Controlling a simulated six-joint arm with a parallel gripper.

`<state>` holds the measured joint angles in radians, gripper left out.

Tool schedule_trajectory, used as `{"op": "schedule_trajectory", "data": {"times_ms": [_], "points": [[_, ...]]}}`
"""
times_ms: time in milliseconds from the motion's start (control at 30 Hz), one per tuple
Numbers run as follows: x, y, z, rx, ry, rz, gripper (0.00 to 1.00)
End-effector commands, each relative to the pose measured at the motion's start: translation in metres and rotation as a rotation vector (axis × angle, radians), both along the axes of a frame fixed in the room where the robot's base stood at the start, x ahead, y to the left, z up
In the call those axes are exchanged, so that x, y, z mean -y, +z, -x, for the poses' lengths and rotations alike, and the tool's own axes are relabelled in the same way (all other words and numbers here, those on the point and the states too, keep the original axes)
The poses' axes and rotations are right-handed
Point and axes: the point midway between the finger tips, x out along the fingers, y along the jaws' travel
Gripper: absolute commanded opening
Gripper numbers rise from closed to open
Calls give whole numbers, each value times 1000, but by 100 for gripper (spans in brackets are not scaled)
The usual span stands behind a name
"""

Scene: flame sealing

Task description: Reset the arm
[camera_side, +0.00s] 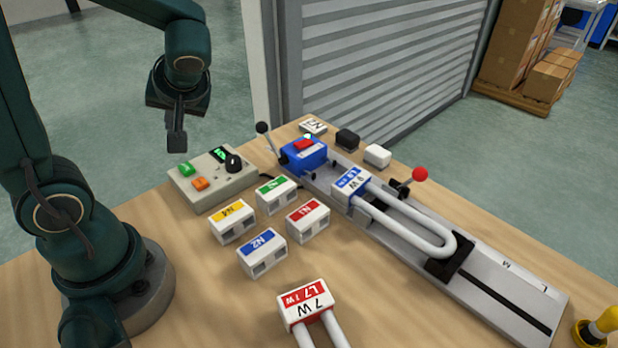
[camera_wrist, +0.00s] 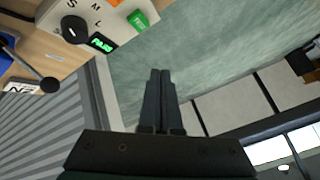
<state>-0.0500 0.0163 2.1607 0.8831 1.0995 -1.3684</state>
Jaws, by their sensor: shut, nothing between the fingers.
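My gripper (camera_side: 177,143) hangs in the air at the upper left of the side view, fingers pointing down, above and left of the grey control box (camera_side: 212,178). The fingers are shut together and empty. In the wrist view my gripper (camera_wrist: 160,74) shows as two dark fingers side by side, with the floor behind them. The control box also shows in the wrist view (camera_wrist: 94,14), with a black knob, a lit green display and a green button. No object touches my gripper.
A U-shaped lamp with a blue-labelled base (camera_side: 350,184) lies on the long metal rail (camera_side: 500,285). A blue unit (camera_side: 303,153) stands at the rail's far end. Several labelled sockets and a red-labelled lamp (camera_side: 307,299) are on the table. A shutter wall (camera_side: 375,70) rises behind.

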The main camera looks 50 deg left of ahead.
Motion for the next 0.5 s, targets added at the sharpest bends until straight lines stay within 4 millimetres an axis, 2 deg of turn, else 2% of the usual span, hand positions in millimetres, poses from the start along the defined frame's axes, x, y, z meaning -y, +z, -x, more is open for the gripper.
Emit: {"op": "schedule_trajectory", "data": {"times_ms": [100, 267, 500], "points": [[25, 11, 9, 69, -54, 106, 0], [70, 16, 20, 99, -243, 273, 0], [143, 25, 30, 133, -705, 452, 0]]}}
